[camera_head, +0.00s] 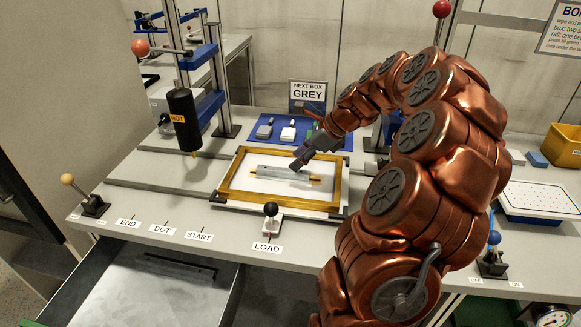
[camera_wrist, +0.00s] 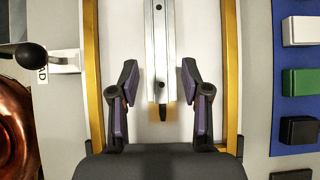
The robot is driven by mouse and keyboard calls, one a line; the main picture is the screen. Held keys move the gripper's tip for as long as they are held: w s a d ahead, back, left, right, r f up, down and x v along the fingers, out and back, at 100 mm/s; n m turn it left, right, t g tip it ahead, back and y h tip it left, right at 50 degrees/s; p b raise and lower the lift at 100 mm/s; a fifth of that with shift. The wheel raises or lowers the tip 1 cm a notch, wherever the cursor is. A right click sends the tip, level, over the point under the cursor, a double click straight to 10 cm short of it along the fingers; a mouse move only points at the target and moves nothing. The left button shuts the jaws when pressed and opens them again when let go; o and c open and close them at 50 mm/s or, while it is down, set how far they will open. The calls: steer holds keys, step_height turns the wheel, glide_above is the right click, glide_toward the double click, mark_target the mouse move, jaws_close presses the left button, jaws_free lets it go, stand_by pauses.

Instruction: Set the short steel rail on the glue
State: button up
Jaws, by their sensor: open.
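The steel rail (camera_head: 283,173), a silver bar with small holes, lies on the white bed inside a gold frame (camera_head: 232,197). In the wrist view the rail (camera_wrist: 159,45) runs upright down the middle, its near end between my fingers. Small amber patches show at the rail's ends in the head view; a dark tip (camera_wrist: 163,113) pokes out past its near end in the wrist view. I cannot tell whether these are glue. My gripper (camera_head: 302,164) is over the rail's right end. In the wrist view my gripper (camera_wrist: 160,78) is open, with gaps on both sides of the rail.
A black HOT cartridge (camera_head: 183,120) hangs left of the frame. A black-knobbed LOAD lever (camera_head: 270,215) stands in front. A blue mat (camera_head: 290,122) behind holds several blocks. A yellow bin (camera_head: 562,146) and a white perforated tray (camera_head: 540,197) are at right.

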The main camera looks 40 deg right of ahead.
steer(key=v, duration=0.7)
steer(key=shift+b, duration=0.3)
steer(key=s+a+f+n+g, duration=0.1)
steer(key=s+a+n+g, duration=0.15)
steer(key=a+n, duration=0.65)
steer(key=s+a+n+g, duration=0.2)
steer(key=s+a+n, duration=0.25)
steer(key=a, duration=0.95)
steer(key=s+a+f+n+g+h, duration=0.1)
steer(key=s+a+f+n+h, duration=0.1)
steer(key=s+n, duration=0.5)
steer(key=s+a+f+n+g+h, duration=0.2)
steer(key=s+n, duration=0.5)
steer(key=s, duration=0.4)
step_height(320, 180, down, 3)
steer(key=shift+s+a+f+h, duration=0.25)
steer(key=shift+s+a+h, duration=0.2)
steer(key=shift+a, duration=0.65)
steer(key=shift+r, duration=0.1)
